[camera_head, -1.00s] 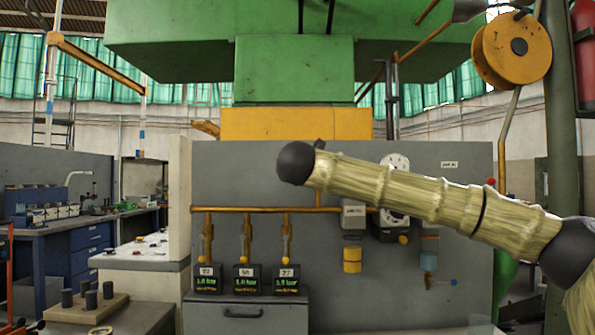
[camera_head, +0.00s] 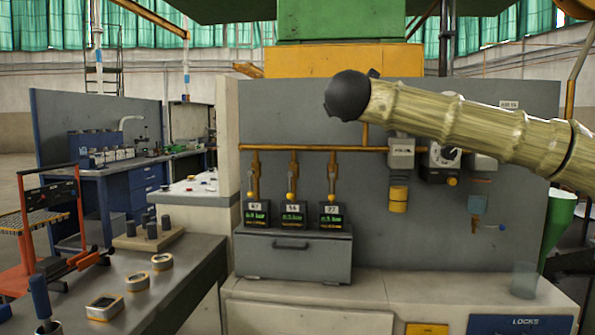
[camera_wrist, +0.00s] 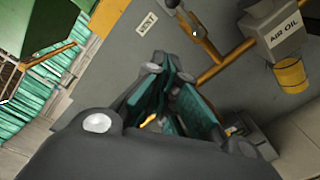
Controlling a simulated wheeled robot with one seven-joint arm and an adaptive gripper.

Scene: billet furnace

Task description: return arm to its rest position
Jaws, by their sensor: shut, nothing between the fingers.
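My gripper (camera_wrist: 172,100) shows in the wrist view with its two green-lined fingers shut and nothing held. It points toward the grey panel (camera_wrist: 130,60), close to copper-coloured pipework and a box marked AIR OIL (camera_wrist: 275,30). In the head view, my arm (camera_head: 470,125) reaches in from the right edge, in front of the upper part of the grey panel, and ends at a dark rounded joint. The gripper is not visible in that view, and the rest of the arm is outside the frame.
A green and orange furnace housing (camera_head: 345,60) stands behind the panel. Three gauges (camera_head: 294,215) sit on a grey drawer box (camera_head: 292,256). A bench (camera_head: 180,285) with rings and dark cylinders is at lower left, beside an orange cart (camera_head: 40,220). A glass (camera_head: 524,279) stands on the right counter.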

